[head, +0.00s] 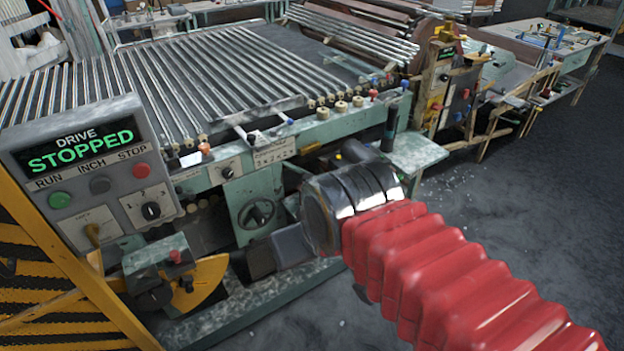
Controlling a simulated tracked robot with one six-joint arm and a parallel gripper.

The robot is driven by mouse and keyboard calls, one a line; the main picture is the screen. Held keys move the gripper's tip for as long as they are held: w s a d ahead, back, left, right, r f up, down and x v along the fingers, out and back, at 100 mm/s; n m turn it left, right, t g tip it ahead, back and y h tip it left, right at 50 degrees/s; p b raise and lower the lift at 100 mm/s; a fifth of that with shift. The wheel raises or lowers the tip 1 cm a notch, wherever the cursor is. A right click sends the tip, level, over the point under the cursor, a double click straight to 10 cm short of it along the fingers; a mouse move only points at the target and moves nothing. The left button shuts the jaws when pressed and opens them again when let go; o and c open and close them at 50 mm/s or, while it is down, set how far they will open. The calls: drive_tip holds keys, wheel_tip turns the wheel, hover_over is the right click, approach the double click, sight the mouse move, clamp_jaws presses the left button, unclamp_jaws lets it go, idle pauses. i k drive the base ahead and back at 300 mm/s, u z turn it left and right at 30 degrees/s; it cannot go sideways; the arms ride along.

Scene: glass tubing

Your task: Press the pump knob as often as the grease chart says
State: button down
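My arm, in a red bellows sleeve, reaches in from the lower right in the head view. Its metal wrist ends low in front of the green machine. Two dark grey blocks beyond the wrist seem to be the fingers of my gripper (279,250); whether they are apart or closed is unclear. A white plate (274,153) with small print on the machine's front may be the grease chart; its print is too small to read. A black upright cylinder (391,127) stands above and behind the wrist, apart from the gripper. It may be the pump knob, but I cannot be sure.
A control box (92,170) at the left reads DRIVE STOPPED, with RUN, INCH and STOP buttons. A yellow guard (62,275) stands below it. Glass tubes lie on the roller bed (175,75). A green side shelf (420,152) juts right. Floor (520,200) at right is open.

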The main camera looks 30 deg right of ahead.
sight(306, 176)
drive_tip(key=u, duration=0.15)
drive_tip(key=i, duration=1)
drive_tip(key=u, duration=0.05)
